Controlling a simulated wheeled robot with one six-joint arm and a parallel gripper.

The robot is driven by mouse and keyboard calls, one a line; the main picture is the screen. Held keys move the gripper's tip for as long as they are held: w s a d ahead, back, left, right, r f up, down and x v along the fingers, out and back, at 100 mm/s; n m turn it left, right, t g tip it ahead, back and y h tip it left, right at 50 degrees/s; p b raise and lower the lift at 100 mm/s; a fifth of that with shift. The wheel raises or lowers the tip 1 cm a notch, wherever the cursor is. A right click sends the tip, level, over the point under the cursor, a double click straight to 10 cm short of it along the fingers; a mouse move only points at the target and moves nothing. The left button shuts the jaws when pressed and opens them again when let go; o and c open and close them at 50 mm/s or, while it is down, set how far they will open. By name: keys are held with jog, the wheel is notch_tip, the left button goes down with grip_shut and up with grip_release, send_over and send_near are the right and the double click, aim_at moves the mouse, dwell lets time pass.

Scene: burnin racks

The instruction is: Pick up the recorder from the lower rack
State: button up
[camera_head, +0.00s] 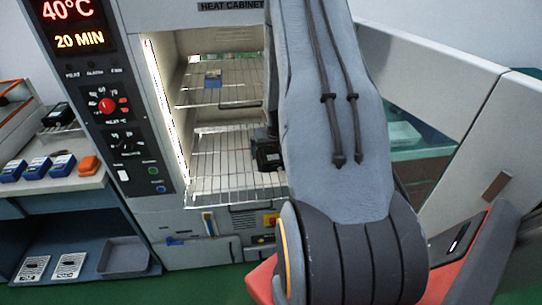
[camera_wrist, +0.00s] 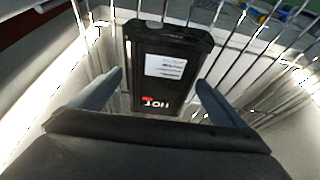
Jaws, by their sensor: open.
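In the wrist view, a black recorder (camera_wrist: 168,75) with a white label and red-and-white lettering stands on the wire rack (camera_wrist: 105,62). My gripper (camera_wrist: 160,82) is open, with one grey finger on each side of the recorder's near part. I see no clear grip on it. In the head view, the lower rack (camera_head: 225,165) is inside the open heat cabinet, and my arm hides its right part. A dark block shows beside my arm there; I cannot tell whether it is the recorder or part of my wrist.
The cabinet's lit left wall (camera_head: 165,105) and control panel (camera_head: 105,110) bound the opening. The open door (camera_head: 440,60) stands at the right. At the left, a bench (camera_head: 85,182) holds several blue devices and an orange one (camera_head: 88,165). A grey tray (camera_head: 125,255) is below.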

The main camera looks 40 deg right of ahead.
jog(key=shift+c, duration=0.2)
jog(key=c, duration=1.5)
jog(key=shift+c, duration=0.3)
jog(key=shift+w+r, duration=0.1)
jog(key=shift+r, duration=0.1)
